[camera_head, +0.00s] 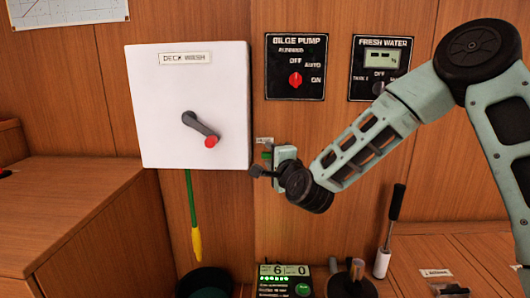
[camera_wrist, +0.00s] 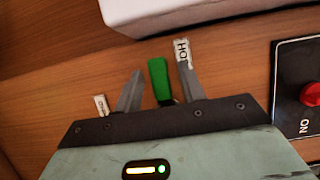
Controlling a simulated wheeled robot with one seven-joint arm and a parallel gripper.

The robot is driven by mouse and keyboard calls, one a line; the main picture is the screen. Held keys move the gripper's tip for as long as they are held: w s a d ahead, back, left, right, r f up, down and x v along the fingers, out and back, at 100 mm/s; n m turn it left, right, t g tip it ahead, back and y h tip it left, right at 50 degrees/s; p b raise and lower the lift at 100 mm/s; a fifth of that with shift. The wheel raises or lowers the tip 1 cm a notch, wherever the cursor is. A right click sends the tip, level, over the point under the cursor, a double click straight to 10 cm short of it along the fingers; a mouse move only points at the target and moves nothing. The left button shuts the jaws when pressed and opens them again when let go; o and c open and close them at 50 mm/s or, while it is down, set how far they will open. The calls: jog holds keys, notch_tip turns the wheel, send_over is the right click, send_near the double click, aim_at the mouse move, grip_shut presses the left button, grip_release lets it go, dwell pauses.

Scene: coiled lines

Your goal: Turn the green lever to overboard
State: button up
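The green lever (camera_wrist: 159,80) shows in the wrist view between the two fingers of my gripper (camera_wrist: 160,62). There is a gap on both sides, so the fingers are open and not closed on it. A small white label (camera_wrist: 182,51) partly reading "HO" is by the right finger, and another label (camera_wrist: 101,105) with unreadable text is left of the left finger. In the head view, my gripper (camera_head: 262,170) is at the wood wall right below the white box's right edge, and only a bit of the green lever (camera_head: 267,155) shows; the lever's base is hidden.
The white deck wash box (camera_head: 150,115) with a red-knobbed crank juts out just left of my gripper. The bilge pump panel (camera_head: 296,66) and fresh water panel (camera_head: 380,66) are above and to the right. A counter with a green-lit display (camera_head: 284,280) lies below.

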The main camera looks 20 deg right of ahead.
jog(key=shift+w, duration=0.2)
grip_shut()
